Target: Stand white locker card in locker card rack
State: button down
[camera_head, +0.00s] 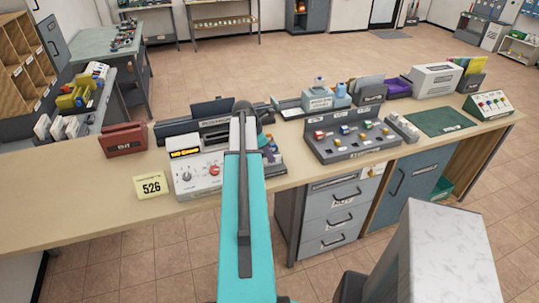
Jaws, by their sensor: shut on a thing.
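My teal arm (243,210) reaches forward over the counter, and its dark wrist end (241,107) is above the machines at the back. My gripper's fingers are hidden beyond the arm, so I cannot see what they hold. I cannot make out a white locker card at the arm's end. No rack can be surely named as the locker card rack. A dark holder with upright cards (367,89) stands at the back of the counter.
A white panel with knobs (199,174), a yellow 526 sign (151,186) and a red box (124,139) stand left of the arm. A grey block of colored switches (350,138) and a green mat (437,121) lie right. The counter's front left (70,215) is bare.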

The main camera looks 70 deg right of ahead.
jog(key=c, duration=1.9)
grip_release()
jog(key=shift+o, duration=0.2)
jog(key=shift+d+r, duration=0.1)
jog(key=shift+r, duration=0.05)
jog(key=shift+r+p, duration=0.4)
jog(key=shift+p, duration=0.05)
jog(key=shift+r+p, duration=2.15)
jog(key=shift+r, duration=0.75)
jog(key=shift+s, duration=0.15)
